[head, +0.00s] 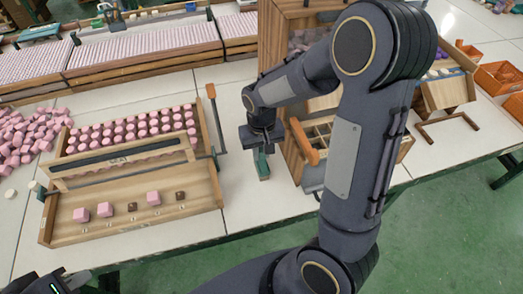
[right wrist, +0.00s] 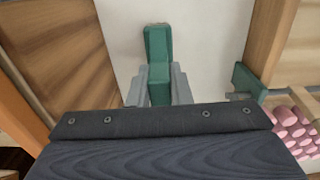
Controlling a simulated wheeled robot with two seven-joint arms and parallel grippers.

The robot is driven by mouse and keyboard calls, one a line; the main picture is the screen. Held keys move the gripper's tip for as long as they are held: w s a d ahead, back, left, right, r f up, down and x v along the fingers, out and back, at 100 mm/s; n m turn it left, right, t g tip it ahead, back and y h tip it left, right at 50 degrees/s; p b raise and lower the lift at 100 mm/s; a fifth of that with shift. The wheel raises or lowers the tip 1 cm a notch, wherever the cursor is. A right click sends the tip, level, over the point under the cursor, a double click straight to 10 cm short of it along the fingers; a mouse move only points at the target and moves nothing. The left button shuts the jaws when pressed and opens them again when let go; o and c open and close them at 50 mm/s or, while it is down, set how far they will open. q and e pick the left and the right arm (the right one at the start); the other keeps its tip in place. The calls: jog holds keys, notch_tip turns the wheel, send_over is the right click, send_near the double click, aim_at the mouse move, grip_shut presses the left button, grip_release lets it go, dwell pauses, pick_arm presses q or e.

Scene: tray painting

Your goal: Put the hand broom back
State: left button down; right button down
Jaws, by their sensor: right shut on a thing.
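My right gripper (head: 262,148) is shut on a green piece, which I take to be the hand broom (head: 263,168). It hangs down over the white table between the wooden tray and the wooden cabinet. In the right wrist view the hand broom (right wrist: 158,44) shows as a green bar between the grey fingers of the gripper (right wrist: 159,88). No bristles show, and I cannot tell if it touches the table. My left gripper (head: 48,284) is partly in view at the bottom left corner, and its jaws are unclear.
A wooden tray (head: 50,222) of pink pieces stands left, with an orange-handled tool (head: 214,115) at its right edge. The wooden cabinet (head: 272,45) and an orange handle (head: 305,142) are close on the right. Bare table (head: 240,205) lies in front.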

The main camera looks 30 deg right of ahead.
jog(key=c, duration=1.3)
grip_release()
jog(key=shift+f, duration=0.1)
notch_tip(320, 180, up, 11)
jog(key=shift+r+p, duration=0.1)
jog(key=shift+p, duration=0.45)
jog(key=s+a+r+t+y, duration=0.1)
jog(key=s+t, duration=0.1)
jog(key=s, duration=0.3)
jog(key=s+a+r+t+y, duration=0.1)
jog(key=s, duration=0.5)
jog(key=s+a+r+n+t+y, duration=0.1)
jog(key=s+a+r+t, duration=0.1)
jog(key=s, duration=0.4)
jog(key=shift+t+y, duration=0.3)
jog(key=shift+y, duration=0.1)
